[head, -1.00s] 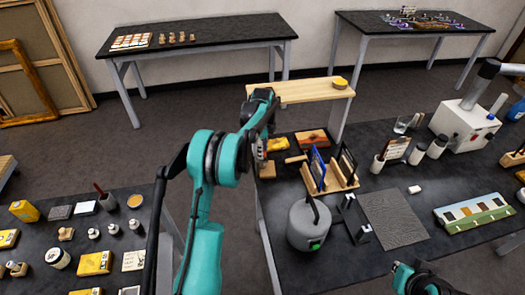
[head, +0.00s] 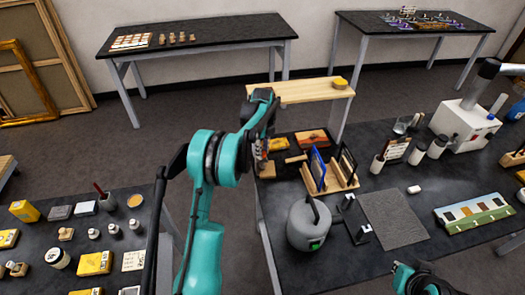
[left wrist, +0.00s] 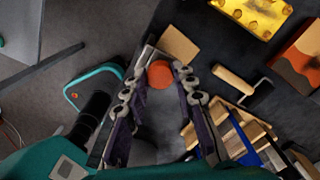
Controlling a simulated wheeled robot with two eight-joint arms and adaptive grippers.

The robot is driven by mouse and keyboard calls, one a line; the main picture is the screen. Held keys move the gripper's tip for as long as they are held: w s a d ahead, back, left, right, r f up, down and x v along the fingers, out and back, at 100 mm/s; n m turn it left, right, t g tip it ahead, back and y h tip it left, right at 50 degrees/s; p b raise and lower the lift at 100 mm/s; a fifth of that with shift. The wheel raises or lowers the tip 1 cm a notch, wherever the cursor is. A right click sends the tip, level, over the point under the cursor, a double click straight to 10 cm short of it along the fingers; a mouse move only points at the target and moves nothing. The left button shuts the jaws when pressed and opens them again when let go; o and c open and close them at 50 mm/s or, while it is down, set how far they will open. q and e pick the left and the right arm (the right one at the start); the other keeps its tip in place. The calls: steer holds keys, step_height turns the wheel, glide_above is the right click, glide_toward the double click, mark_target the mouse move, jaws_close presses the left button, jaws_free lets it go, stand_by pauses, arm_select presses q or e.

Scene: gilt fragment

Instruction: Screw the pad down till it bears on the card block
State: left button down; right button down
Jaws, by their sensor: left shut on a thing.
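A grey metal part shows beside the knob. A tan block (left wrist: 179,45), which looks like the card block, lies just beyond the knob; it shows in the head view (head: 267,171) under the gripper. The pad is hidden, so I cannot tell whether it touches the block.
A wooden-handled roller (left wrist: 233,80) and a wooden rack (head: 330,181) stand close to the right of the gripper. A yellow piece (left wrist: 258,12) and an orange-brown piece (head: 311,138) lie behind. A grey canister (head: 308,226) stands nearer. Open floor lies left of the table.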

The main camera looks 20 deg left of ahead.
arm_select(q)
steer(key=c, duration=1.2)
jaws_free()
step_height(320, 180, up, 12)
